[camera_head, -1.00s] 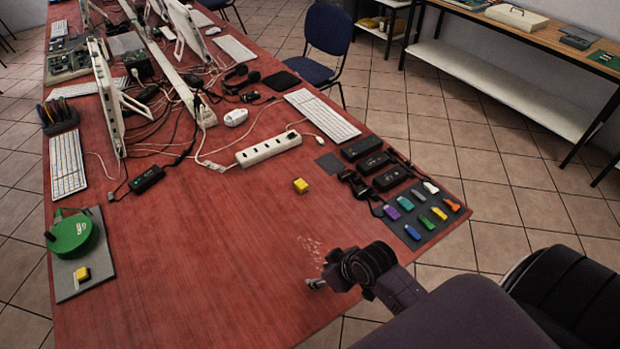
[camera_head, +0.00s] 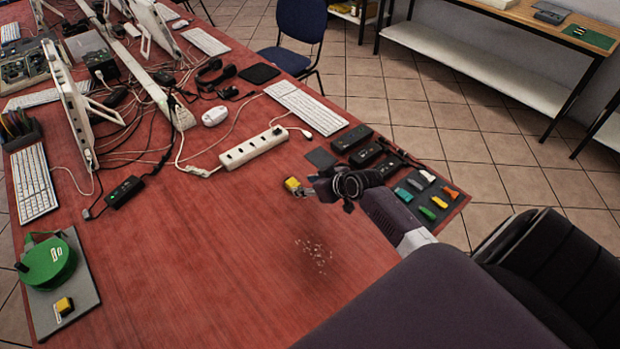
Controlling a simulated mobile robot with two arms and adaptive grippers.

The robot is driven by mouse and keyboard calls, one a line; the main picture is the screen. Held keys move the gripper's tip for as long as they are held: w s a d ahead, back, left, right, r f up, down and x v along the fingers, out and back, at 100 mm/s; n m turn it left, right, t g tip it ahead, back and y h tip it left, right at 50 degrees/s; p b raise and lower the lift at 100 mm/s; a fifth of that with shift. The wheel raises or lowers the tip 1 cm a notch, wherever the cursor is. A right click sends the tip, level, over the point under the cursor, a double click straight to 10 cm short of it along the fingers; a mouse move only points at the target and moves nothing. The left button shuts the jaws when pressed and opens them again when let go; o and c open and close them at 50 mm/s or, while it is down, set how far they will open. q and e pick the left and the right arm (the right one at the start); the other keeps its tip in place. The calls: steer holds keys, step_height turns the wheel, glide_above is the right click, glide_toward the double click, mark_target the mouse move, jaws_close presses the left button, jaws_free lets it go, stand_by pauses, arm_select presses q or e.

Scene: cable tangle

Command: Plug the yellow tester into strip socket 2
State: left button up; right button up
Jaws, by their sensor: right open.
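The small yellow tester (camera_head: 291,184) lies on the red table, in front of the white power strip. My right gripper (camera_head: 303,190) is right at the tester, its open fingers reaching toward it from the right. They partly overlap the tester's right side, and I cannot tell whether they touch it. The white power strip (camera_head: 253,149) lies behind with several dark sockets along its top; a white lead comes in at its left end. My left gripper is not in view.
A green cable reel (camera_head: 47,264) and another yellow block (camera_head: 64,306) are on a grey mat at left. Black adapters (camera_head: 351,138) and a dark mat (camera_head: 447,195) with colored sticks are at right. Tangled cables lie at the back left. The middle front of the table (camera_head: 200,250) is clear.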

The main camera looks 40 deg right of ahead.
mark_target(296, 185)
steer(key=b+x, duration=0.3)
steer(key=x, duration=0.1)
steer(key=shift+f, duration=0.2)
steer(key=shift+w+f, duration=0.2)
steer(key=shift+w, duration=0.05)
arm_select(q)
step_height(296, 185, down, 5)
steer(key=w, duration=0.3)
arm_select(e)
steer(key=shift+w+a+f+b, duration=0.1)
steer(key=shift+w+f+b, duration=0.15)
steer(key=shift+b, duration=0.2)
steer(key=shift+r, duration=0.1)
jaws_close()
step_height(296, 185, up, 7)
steer(key=p, duration=0.6)
steer(key=shift+p, duration=0.4)
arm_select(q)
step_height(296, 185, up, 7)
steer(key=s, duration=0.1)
